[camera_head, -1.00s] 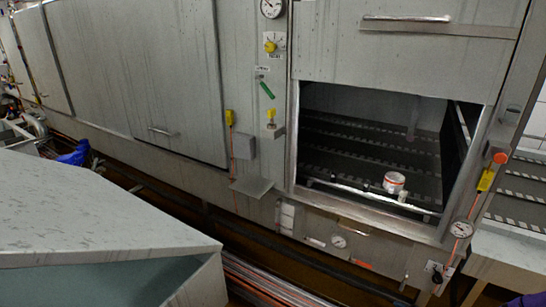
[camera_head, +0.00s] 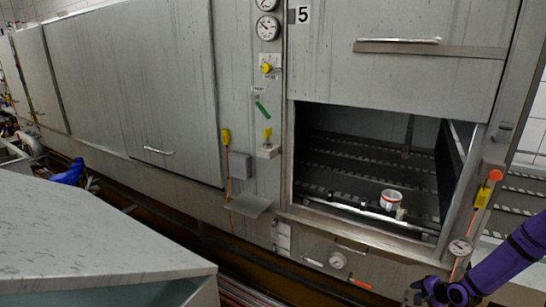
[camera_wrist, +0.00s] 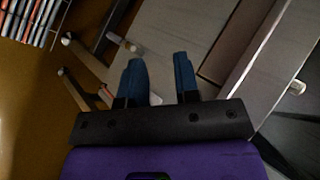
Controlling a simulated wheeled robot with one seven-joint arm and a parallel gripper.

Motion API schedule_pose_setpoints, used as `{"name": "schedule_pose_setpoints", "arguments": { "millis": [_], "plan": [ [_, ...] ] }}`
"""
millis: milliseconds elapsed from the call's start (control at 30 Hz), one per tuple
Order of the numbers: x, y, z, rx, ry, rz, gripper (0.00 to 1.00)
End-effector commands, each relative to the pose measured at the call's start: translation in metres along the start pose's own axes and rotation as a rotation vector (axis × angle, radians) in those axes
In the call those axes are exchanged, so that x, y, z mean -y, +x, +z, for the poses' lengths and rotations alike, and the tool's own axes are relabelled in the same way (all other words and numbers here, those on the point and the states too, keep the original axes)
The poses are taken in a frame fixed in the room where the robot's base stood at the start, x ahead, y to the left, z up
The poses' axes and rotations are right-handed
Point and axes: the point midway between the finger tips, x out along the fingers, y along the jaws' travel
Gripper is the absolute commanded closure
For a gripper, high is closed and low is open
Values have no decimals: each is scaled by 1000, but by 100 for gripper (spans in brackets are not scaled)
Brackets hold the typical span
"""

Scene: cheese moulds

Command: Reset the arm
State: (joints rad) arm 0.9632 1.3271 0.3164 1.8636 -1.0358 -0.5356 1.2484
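My gripper shows at the lower right of the head view, at the end of my purple arm, in front of the steel cabinet and below its opening. In the wrist view my gripper (camera_wrist: 157,75) has two blue fingers standing apart with a gap between them. Nothing is seen held in that gap.
A white cup-like mould (camera_head: 390,199) with a red band stands at the front of the cabinet's open compartment (camera_head: 340,205). The lifted door (camera_head: 400,75) hangs above it. A grey worktop (camera_head: 90,235) fills the lower left.

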Motion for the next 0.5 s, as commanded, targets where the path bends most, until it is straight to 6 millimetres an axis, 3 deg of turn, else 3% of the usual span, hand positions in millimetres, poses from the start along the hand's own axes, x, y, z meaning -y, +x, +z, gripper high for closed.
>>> {"name": "schedule_pose_setpoints", "arguments": {
  "millis": [33, 200, 500],
  "plan": [
    [18, -9, -7, -8, -49, 28, 71],
    [66, -40, -22, -32, -196, 131, 71],
    [158, -103, -28, -74, -426, 294, 71]
  ]
}}
